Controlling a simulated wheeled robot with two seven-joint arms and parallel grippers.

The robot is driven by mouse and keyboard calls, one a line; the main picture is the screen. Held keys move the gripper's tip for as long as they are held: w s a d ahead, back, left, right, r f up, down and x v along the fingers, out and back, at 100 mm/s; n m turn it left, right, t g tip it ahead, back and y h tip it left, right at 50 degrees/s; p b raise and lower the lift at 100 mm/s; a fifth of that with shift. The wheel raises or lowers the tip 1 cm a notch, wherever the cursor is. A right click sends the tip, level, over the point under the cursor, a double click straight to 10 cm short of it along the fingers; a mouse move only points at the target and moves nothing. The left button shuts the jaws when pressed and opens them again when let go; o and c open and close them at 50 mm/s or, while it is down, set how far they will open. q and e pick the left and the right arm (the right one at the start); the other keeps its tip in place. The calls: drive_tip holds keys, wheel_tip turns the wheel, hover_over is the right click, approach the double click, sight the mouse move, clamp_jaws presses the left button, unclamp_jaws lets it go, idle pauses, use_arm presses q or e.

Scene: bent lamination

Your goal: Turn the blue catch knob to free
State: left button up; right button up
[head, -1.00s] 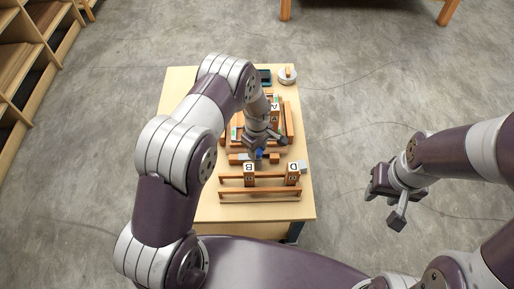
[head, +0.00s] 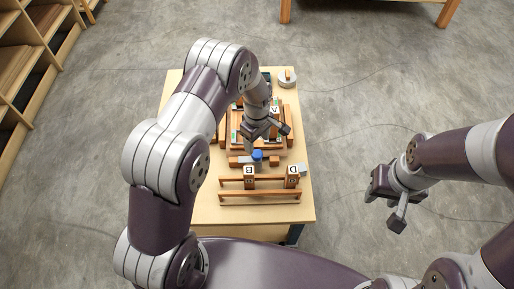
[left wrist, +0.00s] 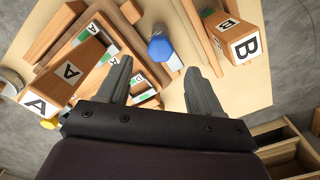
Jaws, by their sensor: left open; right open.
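The blue catch knob (head: 257,155) stands on a wooden bar near the middle of the table. In the left wrist view the blue knob (left wrist: 162,50) lies ahead of and between the spread fingers. My left gripper (head: 268,135) is open and empty, just behind the knob in the head view and apart from it. Its two fingers also show in the left wrist view (left wrist: 157,78). Whether the knob is turned is too small to tell. My right gripper (head: 384,208) is open and empty over the floor, right of the table.
Wooden blocks marked B (head: 249,175) and D (head: 293,175) stand at a rail in front of the knob. A block marked A (left wrist: 68,72) and wooden frame pieces lie behind it. A round grey-white object (head: 287,78) sits at the far right corner.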

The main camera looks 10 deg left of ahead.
sight(256, 155)
use_arm(q)
wheel_tip(256, 155, up, 6)
idle(0.5)
drive_tip(key=s+a+r+m+p, duration=0.2)
drive_tip(key=s+r+m+p, duration=0.3)
drive_tip(key=s+r, duration=0.4)
drive_tip(key=s+a+r+m+t+p, duration=0.1)
drive_tip(key=s+r+m+p, duration=0.4)
drive_tip(key=s+r, duration=0.5)
wheel_tip(256, 155, up, 3)
drive_tip(key=a+m, duration=0.1)
drive_tip(key=m, duration=0.1)
drive_tip(key=shift+a+m, duration=0.15)
drive_tip(key=shift+m, duration=0.15)
